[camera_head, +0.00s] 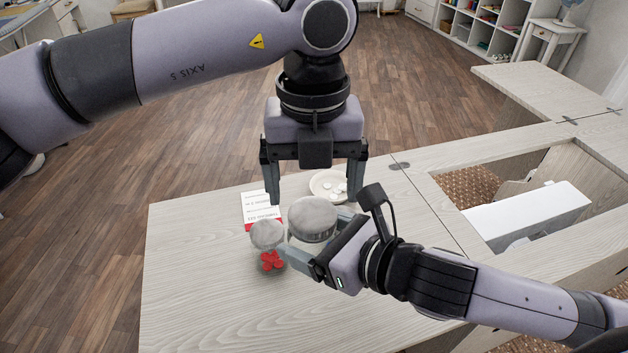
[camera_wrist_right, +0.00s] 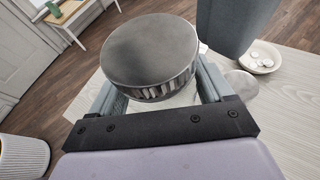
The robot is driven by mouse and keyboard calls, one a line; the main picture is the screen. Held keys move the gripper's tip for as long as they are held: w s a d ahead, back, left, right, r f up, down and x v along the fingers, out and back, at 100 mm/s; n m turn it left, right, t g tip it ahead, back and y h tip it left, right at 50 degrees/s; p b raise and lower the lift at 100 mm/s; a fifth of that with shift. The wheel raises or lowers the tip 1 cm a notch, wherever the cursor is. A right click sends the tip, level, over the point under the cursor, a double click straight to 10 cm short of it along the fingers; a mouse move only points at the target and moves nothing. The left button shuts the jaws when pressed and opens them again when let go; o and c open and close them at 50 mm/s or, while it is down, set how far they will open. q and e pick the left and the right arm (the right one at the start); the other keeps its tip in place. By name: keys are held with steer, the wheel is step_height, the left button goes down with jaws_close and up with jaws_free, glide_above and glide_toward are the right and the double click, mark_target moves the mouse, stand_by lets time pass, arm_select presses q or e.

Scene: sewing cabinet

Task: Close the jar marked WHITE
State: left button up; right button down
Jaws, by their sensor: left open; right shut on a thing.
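A clear jar (camera_head: 300,242) with a wide grey metal lid (camera_head: 312,214) at its top stands on the table; the lid fills the middle of the right wrist view (camera_wrist_right: 150,55). I cannot read a WHITE mark or tell whether the lid is fully seated. My right gripper (camera_head: 318,240) is shut on this jar from the right, its fingers on either side below the lid. My left gripper (camera_head: 316,188) is open and empty, pointing down just above and behind the lid. A white dish (camera_head: 315,189) with several white buttons (camera_head: 338,190) lies behind the jar.
A smaller jar with a grey lid (camera_head: 267,233) and red pieces (camera_head: 272,261) stands close on the left. A printed card (camera_head: 257,205) lies behind it. The tabletop (camera_head: 190,270) is bare at left and front. An open recess with a white machine (camera_head: 527,215) lies right.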

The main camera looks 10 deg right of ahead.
mark_target(313, 213)
arm_select(q)
steer(key=r+n, duration=0.2)
steer(key=n, duration=0.1)
steer(key=shift+w, duration=0.1)
steer(key=r+n, duration=0.1)
steer(key=n, duration=0.3)
steer(key=shift+a+r, duration=0.1)
steer(key=shift+r, duration=0.3)
steer(key=shift+f, duration=4)
steer(key=c, duration=1.1)
steer(key=m, duration=0.6)
